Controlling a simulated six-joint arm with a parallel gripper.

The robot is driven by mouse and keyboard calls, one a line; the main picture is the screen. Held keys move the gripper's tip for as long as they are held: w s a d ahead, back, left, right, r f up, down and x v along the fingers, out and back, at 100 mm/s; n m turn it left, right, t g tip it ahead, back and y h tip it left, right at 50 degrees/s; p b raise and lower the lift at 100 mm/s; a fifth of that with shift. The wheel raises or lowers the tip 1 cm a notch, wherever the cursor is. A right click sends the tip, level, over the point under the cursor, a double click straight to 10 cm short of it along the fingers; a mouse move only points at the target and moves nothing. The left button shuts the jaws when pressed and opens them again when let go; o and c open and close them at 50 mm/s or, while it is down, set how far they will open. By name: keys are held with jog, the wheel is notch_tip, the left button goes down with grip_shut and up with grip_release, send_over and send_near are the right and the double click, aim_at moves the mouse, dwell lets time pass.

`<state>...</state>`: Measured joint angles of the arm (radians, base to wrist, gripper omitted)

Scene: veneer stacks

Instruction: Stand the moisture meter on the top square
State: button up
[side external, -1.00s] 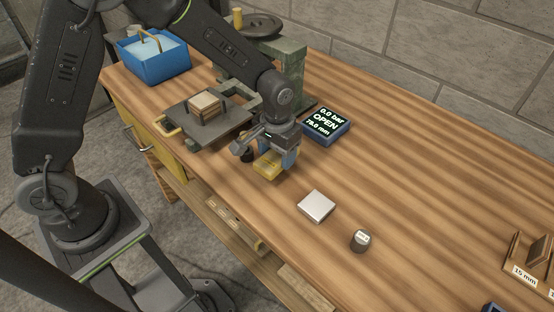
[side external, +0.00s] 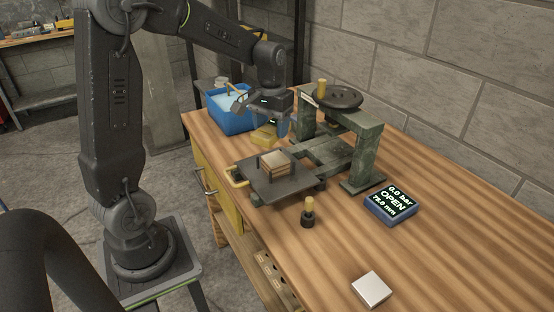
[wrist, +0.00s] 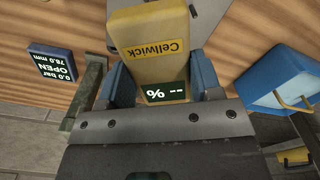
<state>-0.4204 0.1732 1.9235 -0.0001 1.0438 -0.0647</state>
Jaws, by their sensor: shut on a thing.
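The yellow moisture meter (side external: 264,137) is in my gripper (side external: 271,125), which is shut on it and holds it in the air. In the wrist view the meter (wrist: 155,40) shows a "Cellwick" label and a "-- %" display between the blue fingers. The stack of wooden veneer squares (side external: 277,165) lies on the dark press plate (side external: 262,186), with dark posts at its sides. Its top square (side external: 277,156) looks bare. My gripper is above and behind the stack in the side view, near the blue tub. The stack cannot be made out in the wrist view.
A blue tub (side external: 229,121) with a wooden handle stands just behind my gripper. The green press frame (side external: 364,160) with its handwheel rises to the right. A blue readout (side external: 391,206), a dark pot (side external: 308,220) and a silver block (side external: 371,289) stand on the bench.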

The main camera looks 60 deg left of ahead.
jog(key=s+a+r+n, duration=0.2)
jog(key=s+a+r, duration=0.1)
jog(key=s+a, duration=0.5)
send_over(276, 158)
notch_tip(276, 158, down, 7)
jog(key=shift+f, duration=2)
jog(key=shift+f, duration=0.1)
jog(key=o, duration=1)
